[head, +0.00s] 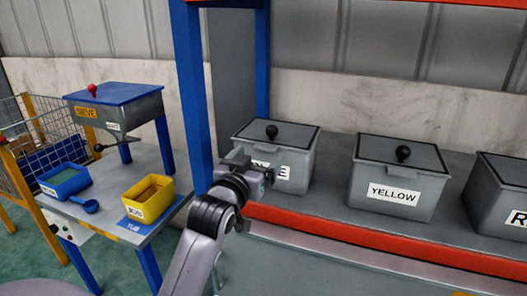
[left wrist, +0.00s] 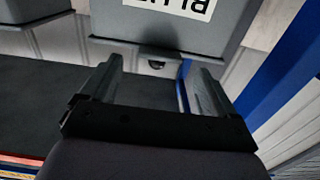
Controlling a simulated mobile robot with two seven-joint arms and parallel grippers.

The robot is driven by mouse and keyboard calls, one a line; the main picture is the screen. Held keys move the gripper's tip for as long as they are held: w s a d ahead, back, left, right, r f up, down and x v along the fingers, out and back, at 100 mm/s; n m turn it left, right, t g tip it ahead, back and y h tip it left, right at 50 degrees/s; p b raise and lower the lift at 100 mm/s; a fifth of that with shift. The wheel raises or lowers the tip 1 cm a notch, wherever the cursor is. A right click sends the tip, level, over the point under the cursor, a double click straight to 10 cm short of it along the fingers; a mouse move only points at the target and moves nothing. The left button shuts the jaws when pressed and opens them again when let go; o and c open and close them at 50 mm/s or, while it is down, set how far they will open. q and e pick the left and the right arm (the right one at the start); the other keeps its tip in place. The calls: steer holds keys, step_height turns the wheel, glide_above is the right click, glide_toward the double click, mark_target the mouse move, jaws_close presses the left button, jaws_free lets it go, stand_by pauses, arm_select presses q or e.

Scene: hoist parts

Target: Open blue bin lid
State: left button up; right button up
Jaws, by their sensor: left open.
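The blue bin (head: 298,160) is a grey box at the left of the shelf, with a white label partly hidden by my left gripper. Its lid (head: 252,131) is grey with a dark edge, lies flat and shut, and carries a round black knob (head: 272,131). My left gripper (head: 270,177) is in front of the bin's label, lower than the knob. In the left wrist view the gripper (left wrist: 155,68) is open with nothing between its fingers, and the bin (left wrist: 230,38) appears upside down beyond the fingertips. Whether they touch it is unclear. My right gripper is out of view.
A yellow-labelled bin (head: 400,172) and another bin (head: 500,188) stand to the right on the same shelf. A blue post (head: 190,80) rises left of the blue bin. A red-orange rail (head: 370,243) runs along the shelf front. A side table (head: 100,213) holds small tubs.

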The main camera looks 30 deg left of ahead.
mark_target(265, 149)
arm_select(q)
steer(key=shift+x, duration=1.65)
steer(key=c, duration=1.5)
